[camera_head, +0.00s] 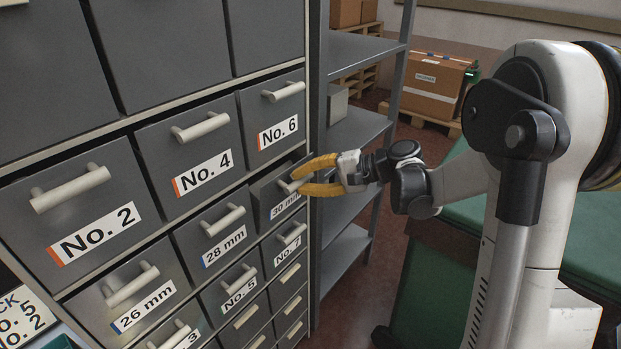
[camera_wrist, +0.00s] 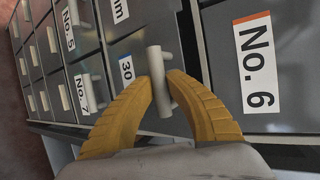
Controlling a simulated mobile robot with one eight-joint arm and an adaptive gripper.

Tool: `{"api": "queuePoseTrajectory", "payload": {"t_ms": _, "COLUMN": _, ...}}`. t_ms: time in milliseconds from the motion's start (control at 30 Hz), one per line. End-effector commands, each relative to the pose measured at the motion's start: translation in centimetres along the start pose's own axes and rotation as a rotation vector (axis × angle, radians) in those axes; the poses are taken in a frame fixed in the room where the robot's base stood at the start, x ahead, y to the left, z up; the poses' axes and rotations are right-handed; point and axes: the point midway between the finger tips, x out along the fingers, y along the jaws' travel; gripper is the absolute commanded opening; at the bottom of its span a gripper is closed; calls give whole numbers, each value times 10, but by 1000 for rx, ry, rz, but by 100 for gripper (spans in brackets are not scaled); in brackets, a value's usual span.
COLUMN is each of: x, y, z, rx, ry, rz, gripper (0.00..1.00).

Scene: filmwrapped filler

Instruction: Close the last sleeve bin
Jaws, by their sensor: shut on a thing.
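The grey bin labelled 30 mm (camera_head: 270,198) is in the cabinet's right column, below No. 6. It stands pulled part-way out, with its side wall showing. My gripper (camera_head: 297,181), with yellow fingers, is shut on its pale bar handle (camera_wrist: 158,82). In the wrist view the fingers lie on both sides of the handle, and the 30 mm label (camera_wrist: 126,69) shows next to it. The bins labelled 28 mm (camera_head: 212,240) and 26 mm (camera_head: 130,292) sit to its left and look flush with the cabinet.
Bin No. 6 (camera_head: 272,117) is just above and No. 7 (camera_head: 284,248) just below. Open grey shelving (camera_head: 352,130) stands right of the cabinet, close to my gripper. Cardboard boxes (camera_head: 433,84) on a pallet and a green-topped surface (camera_head: 575,225) are farther right.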

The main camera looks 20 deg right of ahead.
Motion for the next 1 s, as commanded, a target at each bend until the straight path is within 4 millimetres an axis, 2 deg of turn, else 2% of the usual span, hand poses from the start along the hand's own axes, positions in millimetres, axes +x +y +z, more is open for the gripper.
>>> {"api": "queuePoseTrajectory", "payload": {"t_ms": 33, "x": 2, "y": -8, "z": 0, "rx": 9, "ry": -4, "rz": 26, "gripper": 0}}
{"api": "queuePoseTrajectory", "payload": {"t_ms": 300, "x": 16, "y": -17, "z": -6, "rx": 24, "ry": -2, "rz": 58, "gripper": 0}}
{"api": "queuePoseTrajectory", "payload": {"t_ms": 867, "x": 20, "y": -21, "z": -8, "rx": 24, "ry": -1, "rz": 54, "gripper": 0}}
{"api": "queuePoseTrajectory", "payload": {"t_ms": 900, "x": 20, "y": -22, "z": -8, "rx": 24, "ry": -1, "rz": 53, "gripper": 18}}
{"api": "queuePoseTrajectory", "payload": {"t_ms": 933, "x": 20, "y": -22, "z": -8, "rx": 24, "ry": -1, "rz": 53, "gripper": 27}}
{"api": "queuePoseTrajectory", "payload": {"t_ms": 1000, "x": 20, "y": -21, "z": -8, "rx": 24, "ry": -1, "rz": 54, "gripper": 27}}
